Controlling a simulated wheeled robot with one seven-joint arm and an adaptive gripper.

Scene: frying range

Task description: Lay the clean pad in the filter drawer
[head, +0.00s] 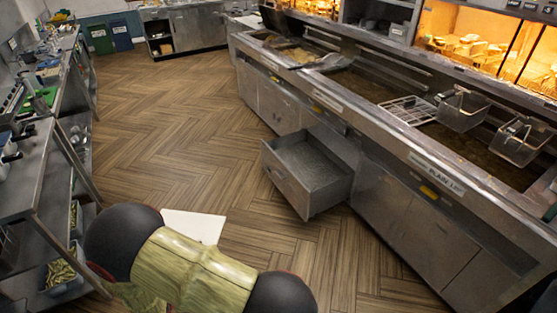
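The filter drawer (286,189) is pulled out from under the frying range, right of centre in the head view. Its inside looks grey and speckled, with no white pad in it. A flat white sheet that looks like the clean pad (196,225) shows just beyond my arm, left of the drawer and apart from it. My arm covers its near side, so I cannot tell whether it is held or lies on the floor. My gripper is hidden behind my arm links.
The frying range (385,140) runs along the right, with wire baskets (463,108) and a white rack (408,109) on top. A steel worktable (40,175) with shelves stands at left. The wooden floor (180,120) between them is clear. Bins (110,37) stand at the back.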

